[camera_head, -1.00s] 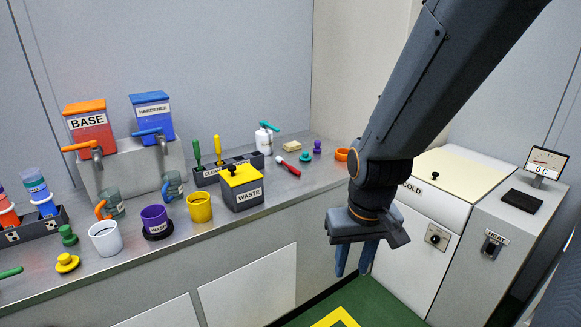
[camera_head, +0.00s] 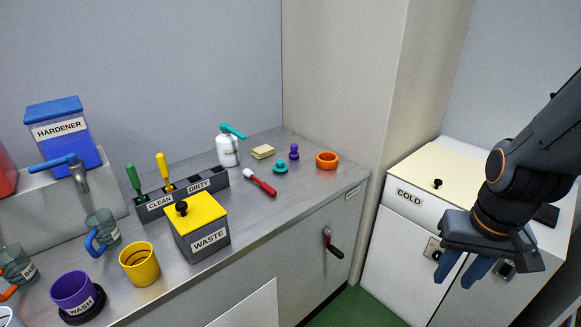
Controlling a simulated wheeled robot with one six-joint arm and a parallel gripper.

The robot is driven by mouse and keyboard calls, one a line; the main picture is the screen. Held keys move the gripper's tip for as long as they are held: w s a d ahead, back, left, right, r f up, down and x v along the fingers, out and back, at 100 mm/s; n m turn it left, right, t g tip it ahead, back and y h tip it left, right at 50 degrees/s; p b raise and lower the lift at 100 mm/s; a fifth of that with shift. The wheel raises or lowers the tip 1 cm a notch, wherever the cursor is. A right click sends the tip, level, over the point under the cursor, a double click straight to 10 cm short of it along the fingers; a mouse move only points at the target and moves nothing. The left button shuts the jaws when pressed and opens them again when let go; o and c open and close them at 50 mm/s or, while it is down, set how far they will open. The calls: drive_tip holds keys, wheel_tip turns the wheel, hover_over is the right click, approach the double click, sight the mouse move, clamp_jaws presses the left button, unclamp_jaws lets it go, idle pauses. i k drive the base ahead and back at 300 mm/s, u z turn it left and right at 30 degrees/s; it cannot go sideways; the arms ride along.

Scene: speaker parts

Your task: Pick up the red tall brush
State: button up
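The red brush (camera_head: 262,184) lies flat on the grey counter, with a red handle and a white end pointing to the upper left. It lies just right of the brush holder marked CLEAN and DIRTY. My gripper (camera_head: 462,279) hangs at the right, in front of the COLD cabinet and far from the brush. Its two blue fingers point down and stand apart with a gap between them. Nothing shows between them.
The holder (camera_head: 222,181) carries a green and a yellow brush. The yellow-lidded WASTE box (camera_head: 200,232) stands in front of it. A white spray bottle (camera_head: 228,147), a sponge (camera_head: 263,151), a teal stopper (camera_head: 281,168) and an orange ring (camera_head: 327,160) surround the brush. Bare counter lies right of it.

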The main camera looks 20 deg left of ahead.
sight(247, 172)
drive_tip(key=z, duration=0.15)
drive_tip(key=i, duration=0.7)
drive_tip(key=u, duration=0.6)
drive_tip(key=i, duration=0.7)
drive_tip(key=u, duration=0.6)
